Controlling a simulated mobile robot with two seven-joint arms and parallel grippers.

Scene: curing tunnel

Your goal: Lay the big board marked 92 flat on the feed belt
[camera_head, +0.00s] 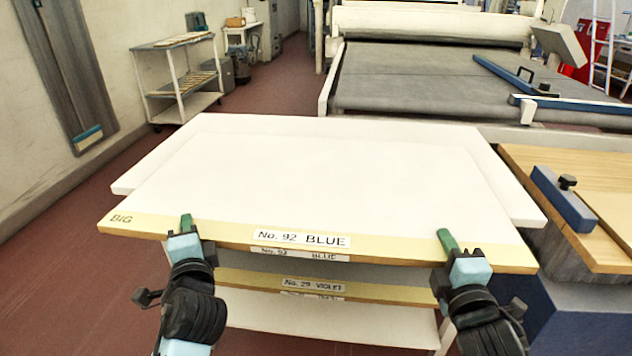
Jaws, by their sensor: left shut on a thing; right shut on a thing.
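The big board marked 92 (320,185) is a large white panel with a yellow front strip, labelled "No. 92 BLUE" and "BIG". It lies over a white table or panel whose edges show behind it and to its right. My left gripper (187,224) is shut on the board's front edge at the left. My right gripper (447,240) is shut on the same edge at the right. Whether the board is lifted off what is under it, I cannot tell. The feed belt (420,85) is a dark grey surface at the back right.
Blue bars with black handles lie on the belt's right part (505,72). A wooden bench (545,170) with another blue bar (563,198) stands at the right. Below the board is a shelf with a board labelled "No. 29 VIOLET" (250,277). Red floor (60,260) is free at the left.

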